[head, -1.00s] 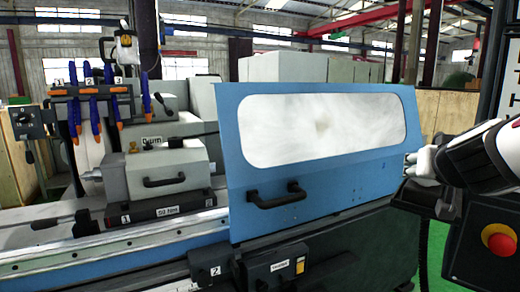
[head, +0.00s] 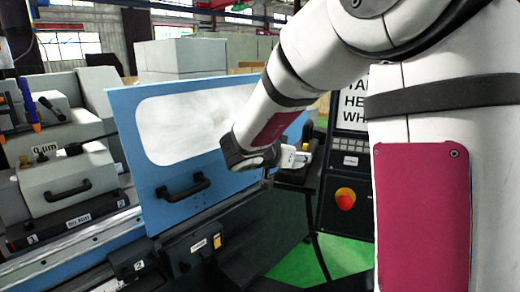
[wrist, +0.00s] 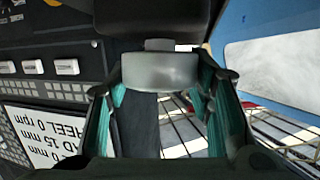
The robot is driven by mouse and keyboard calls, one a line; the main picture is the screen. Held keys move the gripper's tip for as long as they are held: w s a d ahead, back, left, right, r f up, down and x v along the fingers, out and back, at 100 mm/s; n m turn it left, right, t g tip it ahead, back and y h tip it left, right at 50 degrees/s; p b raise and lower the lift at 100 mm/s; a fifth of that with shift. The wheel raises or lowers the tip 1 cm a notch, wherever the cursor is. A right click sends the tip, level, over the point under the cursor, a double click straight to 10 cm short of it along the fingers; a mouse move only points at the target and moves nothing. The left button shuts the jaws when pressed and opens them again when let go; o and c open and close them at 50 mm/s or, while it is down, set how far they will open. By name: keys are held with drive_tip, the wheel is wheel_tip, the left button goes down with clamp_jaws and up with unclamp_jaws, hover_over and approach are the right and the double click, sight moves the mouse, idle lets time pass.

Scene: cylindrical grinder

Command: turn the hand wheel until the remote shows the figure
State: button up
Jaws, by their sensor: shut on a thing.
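My gripper (wrist: 160,100) has its two teal-lined fingers on either side of a smooth grey part, which I take to be the grip of the hand wheel (wrist: 160,72). A dark body sits just beyond it; the wheel's full rim is hidden. In the head view my gripper (head: 291,157) is at the right end of the blue guard, and my wrist hides most of what it holds. The remote display (head: 354,100) is a white panel behind my arm, partly covered. In the wrist view the display (wrist: 50,140) is upside down and cut off; it reads "WHEEL 0 rpm" and a "mm" line.
The blue guard (head: 150,110) with its window and black handle (head: 183,188) stands left of my gripper. A red emergency button (head: 345,198) on a dark console is close to its right. Green floor (head: 345,255) shows below.

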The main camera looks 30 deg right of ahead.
drive_tip(key=shift+f+m+g+h, duration=0.1)
drive_tip(key=shift+m+g+h, duration=0.7)
drive_tip(key=shift+m+g, duration=1)
drive_tip(key=shift+d+g, duration=0.1)
drive_tip(key=shift+g, duration=0.3)
drive_tip(key=o, duration=1.2)
drive_tip(key=v, duration=1.2)
